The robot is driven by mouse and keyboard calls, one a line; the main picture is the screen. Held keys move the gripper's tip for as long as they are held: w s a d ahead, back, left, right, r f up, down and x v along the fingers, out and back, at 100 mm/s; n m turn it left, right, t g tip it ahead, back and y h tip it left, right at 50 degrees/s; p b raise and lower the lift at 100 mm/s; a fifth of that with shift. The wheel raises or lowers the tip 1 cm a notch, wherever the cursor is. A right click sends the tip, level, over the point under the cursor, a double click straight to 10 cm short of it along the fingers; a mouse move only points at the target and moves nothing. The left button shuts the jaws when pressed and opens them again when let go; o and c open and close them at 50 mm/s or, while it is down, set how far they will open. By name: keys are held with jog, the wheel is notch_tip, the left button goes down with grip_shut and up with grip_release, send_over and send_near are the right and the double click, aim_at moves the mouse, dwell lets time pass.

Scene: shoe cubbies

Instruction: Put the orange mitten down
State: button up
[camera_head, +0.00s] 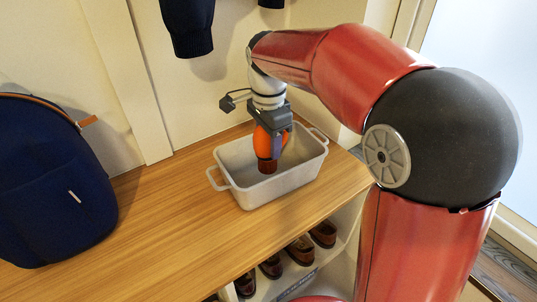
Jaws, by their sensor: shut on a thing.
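The orange mitten (264,143) hangs from my gripper (270,131), which is shut on it. The mitten has a dark brown-red lower end pointing down. It is over a light grey rectangular bin (250,193) with two handles, and its lower end appears inside the bin's opening. I cannot tell whether the mitten touches the bin's floor. My gripper's fingertips are partly hidden by the mitten and the gripper body.
The bin stands on a wooden bench top (180,220). A dark blue backpack (50,185) stands at the left. Several brown shoes (300,249) sit in the cubbies below. Dark clothing (190,25) hangs above. Bench space between backpack and bin is clear.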

aim_at(269, 153)
jog(key=shift+f+b, duration=0.35)
jog(key=shift+f, duration=1.55)
jog(key=shift+f, duration=0.1)
jog(key=o, duration=1)
